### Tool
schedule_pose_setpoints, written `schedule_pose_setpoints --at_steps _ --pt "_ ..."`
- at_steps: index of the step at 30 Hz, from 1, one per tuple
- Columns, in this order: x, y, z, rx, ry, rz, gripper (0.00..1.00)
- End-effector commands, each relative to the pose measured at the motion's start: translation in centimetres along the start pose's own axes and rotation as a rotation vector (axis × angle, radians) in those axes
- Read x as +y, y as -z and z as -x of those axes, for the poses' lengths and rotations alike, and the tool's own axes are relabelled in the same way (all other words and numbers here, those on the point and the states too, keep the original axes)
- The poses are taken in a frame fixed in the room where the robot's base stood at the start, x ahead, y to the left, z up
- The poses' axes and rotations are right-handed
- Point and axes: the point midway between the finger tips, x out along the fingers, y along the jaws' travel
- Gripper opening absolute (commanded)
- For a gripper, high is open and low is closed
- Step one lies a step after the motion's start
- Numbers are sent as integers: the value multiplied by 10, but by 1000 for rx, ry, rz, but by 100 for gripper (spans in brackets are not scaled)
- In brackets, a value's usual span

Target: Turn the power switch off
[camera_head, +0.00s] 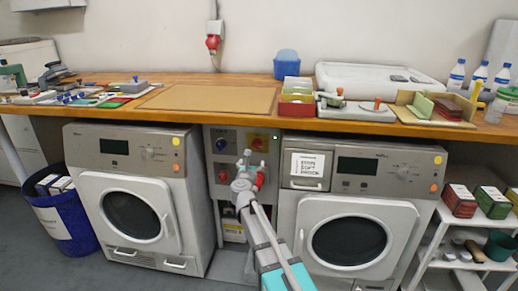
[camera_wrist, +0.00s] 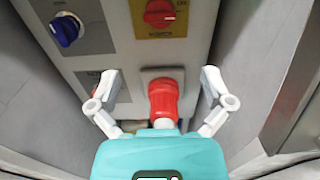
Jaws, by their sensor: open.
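The power switch appears to be the red rotary knob on a yellow plate (camera_wrist: 158,14) at the top of the wrist view. Its pale pointer mark is at the right, and the small lettering is hard to read. In the head view the switch (camera_head: 258,140) sits high on the grey panel between the two washing machines. My gripper (camera_wrist: 160,78) is open and empty. Its fingers straddle a red plug (camera_wrist: 163,103) in a socket below the switch, with gaps on both sides. In the head view my gripper (camera_head: 246,160) is in front of the panel.
A blue knob (camera_wrist: 65,31) is left of the switch. Washing machines stand left (camera_head: 90,160) and right (camera_head: 292,215) of the panel (camera_head: 234,134). The wooden worktop (camera_head: 200,121) overhangs above. A blue bin (camera_head: 65,222) and a shelf cart (camera_head: 478,262) stand at the sides.

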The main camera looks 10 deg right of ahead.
Motion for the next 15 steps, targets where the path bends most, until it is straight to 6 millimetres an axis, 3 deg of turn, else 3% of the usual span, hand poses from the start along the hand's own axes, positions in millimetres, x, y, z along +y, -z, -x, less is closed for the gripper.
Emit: schedule_pose_setpoints --at_steps 15 --pt "0 0 -78 -1 1 0 100"
